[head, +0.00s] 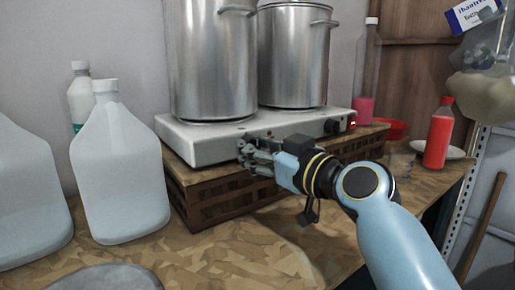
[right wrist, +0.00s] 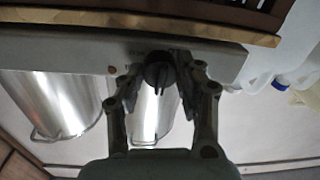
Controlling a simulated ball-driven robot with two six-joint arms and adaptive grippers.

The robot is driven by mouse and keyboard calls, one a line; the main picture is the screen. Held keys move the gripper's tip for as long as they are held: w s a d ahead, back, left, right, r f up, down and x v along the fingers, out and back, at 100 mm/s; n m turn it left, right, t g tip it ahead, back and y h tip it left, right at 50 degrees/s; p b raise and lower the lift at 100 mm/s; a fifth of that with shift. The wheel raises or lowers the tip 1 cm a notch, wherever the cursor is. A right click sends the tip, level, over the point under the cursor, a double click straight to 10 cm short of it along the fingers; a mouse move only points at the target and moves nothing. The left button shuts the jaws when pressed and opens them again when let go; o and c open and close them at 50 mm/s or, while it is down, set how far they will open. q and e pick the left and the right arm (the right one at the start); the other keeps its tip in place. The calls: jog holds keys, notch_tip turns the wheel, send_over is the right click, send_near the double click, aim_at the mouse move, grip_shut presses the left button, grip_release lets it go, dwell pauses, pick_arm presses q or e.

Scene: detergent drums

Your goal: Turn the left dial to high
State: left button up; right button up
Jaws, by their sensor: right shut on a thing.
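The white two-burner hot plate (head: 205,146) stands on a brown slatted crate. My right gripper (head: 254,157) is at its front face, toward the left end, and hides the left dial in the head view. The right wrist view shows the dark left dial (right wrist: 158,70) between the fingers of my right gripper (right wrist: 158,82), which is shut on it. The dial's marks are too small to read. The right dial (head: 332,127) is dark and uncovered, beside a small red-lit switch (head: 351,124). My left gripper is not in view.
Two tall steel pots (head: 212,65) (head: 294,55) stand on the hot plate. Large translucent jugs (head: 120,180) stand on the left. A red bottle (head: 438,135) and a plate (head: 455,153) are at the right. The wooden tabletop in front is partly clear.

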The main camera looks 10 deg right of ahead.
jog(key=m, duration=0.3)
jog(key=m+p, duration=0.1)
jog(key=m, duration=0.3)
jog(key=m+p, duration=0.2)
jog(key=m, duration=0.4)
jog(key=shift+m+t, duration=0.4)
jog(key=shift+f, duration=0.1)
jog(key=o, duration=1.1)
jog(key=shift+o, duration=0.2)
